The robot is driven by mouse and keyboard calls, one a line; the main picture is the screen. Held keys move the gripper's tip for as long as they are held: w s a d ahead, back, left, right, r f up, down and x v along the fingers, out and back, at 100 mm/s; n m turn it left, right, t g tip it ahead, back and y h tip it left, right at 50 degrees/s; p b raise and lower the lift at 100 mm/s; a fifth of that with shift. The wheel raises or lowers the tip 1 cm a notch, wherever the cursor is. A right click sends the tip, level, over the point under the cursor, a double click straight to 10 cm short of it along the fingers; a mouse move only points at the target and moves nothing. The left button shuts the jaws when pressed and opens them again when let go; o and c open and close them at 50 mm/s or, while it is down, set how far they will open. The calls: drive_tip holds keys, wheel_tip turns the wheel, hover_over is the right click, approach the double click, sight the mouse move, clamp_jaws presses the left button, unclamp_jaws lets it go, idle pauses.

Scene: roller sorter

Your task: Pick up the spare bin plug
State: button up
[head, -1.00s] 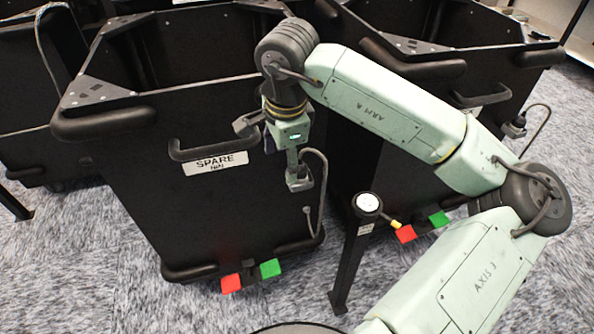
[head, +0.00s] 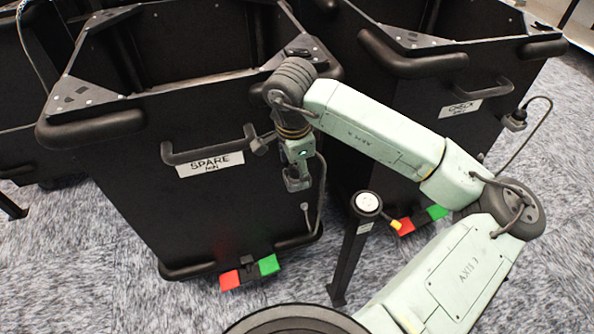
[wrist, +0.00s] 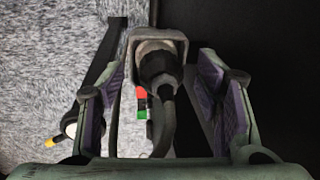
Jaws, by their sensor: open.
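The spare bin (head: 150,215) is black, with a white "SPARE" label (head: 210,165) on its front. Its dark plug (wrist: 160,70) sits in a grey, squared holder (wrist: 150,42) in the wrist view, with its cable (wrist: 165,125) curving down toward the camera. My gripper (wrist: 163,88) is open, one finger to each side of the plug, with visible gaps on both sides. In the head view my gripper (head: 298,165) points down at the bin's front right; it largely hides the plug there.
A short black post (head: 352,250) with a round white top stands just right of the bin. Red (head: 229,280) and green (head: 268,265) pedals are at the bin's foot. Another black bin (head: 440,110) with its own plug (head: 516,120) stands to the right.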

drive_tip(key=c, duration=1.4)
